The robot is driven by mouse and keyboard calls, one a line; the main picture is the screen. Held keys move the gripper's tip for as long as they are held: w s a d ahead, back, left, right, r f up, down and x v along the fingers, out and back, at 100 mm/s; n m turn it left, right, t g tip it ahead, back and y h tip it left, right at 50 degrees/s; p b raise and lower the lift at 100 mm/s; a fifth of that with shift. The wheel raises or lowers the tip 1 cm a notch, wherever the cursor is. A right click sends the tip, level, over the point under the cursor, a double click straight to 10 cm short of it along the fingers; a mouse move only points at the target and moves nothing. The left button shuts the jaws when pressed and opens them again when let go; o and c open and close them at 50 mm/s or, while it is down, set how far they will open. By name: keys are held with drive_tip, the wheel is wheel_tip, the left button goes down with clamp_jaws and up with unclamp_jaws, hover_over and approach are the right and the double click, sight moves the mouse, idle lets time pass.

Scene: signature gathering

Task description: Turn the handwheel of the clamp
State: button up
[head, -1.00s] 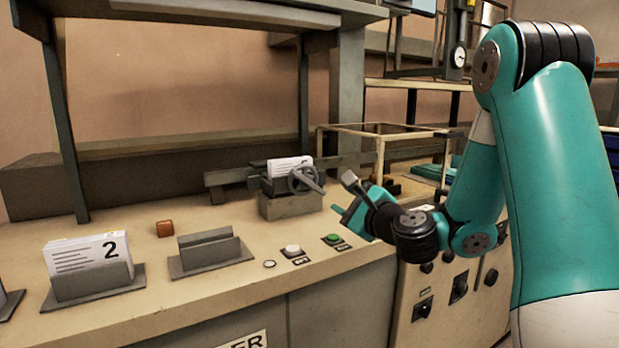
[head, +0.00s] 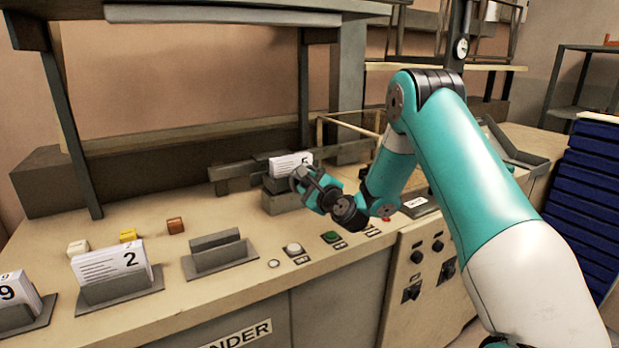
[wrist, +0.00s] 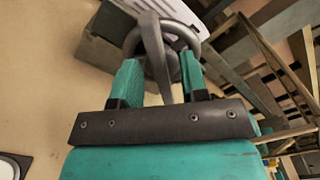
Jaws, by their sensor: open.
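The clamp (head: 284,200) is a grey block on the bench, with white printed sheets (head: 290,164) standing in it. Its round metal handwheel (wrist: 189,38) faces my gripper in the wrist view, with a bar or handle sticking out toward the camera. My gripper (wrist: 160,78) is open. Its two teal fingers stand on either side of the projecting bar, with the tips at the wheel's lower rim. Whether they touch the wheel I cannot tell. In the head view my gripper (head: 310,188) covers most of the handwheel.
Left of the clamp are an empty grey holder (head: 222,258), a holder with sheets marked 2 (head: 112,264), and small white, yellow and brown blocks. White and green buttons (head: 330,237) sit in front of the clamp. A wire-like frame (head: 350,125) stands behind my arm.

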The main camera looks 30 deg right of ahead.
clamp_jaws()
drive_tip(key=shift+f+n+b, duration=0.15)
drive_tip(key=shift+n+b, duration=0.15)
drive_tip(key=shift+b, duration=0.1)
drive_tip(key=n+b, duration=0.4)
drive_tip(key=f+n+b, duration=0.1)
drive_tip(key=n+b, duration=0.3)
drive_tip(key=shift+a+f, duration=0.1)
drive_tip(key=shift+a, duration=0.05)
drive_tip(key=n+b, duration=0.4)
drive_tip(key=b, duration=0.1)
drive_tip(key=shift+f+n, duration=0.25)
drive_tip(key=shift+n, duration=0.05)
drive_tip(key=n+b, duration=0.2)
drive_tip(key=b, duration=0.1)
drive_tip(key=shift+d, duration=0.2)
drive_tip(key=shift+r+n, duration=0.15)
drive_tip(key=shift+n, duration=0.25)
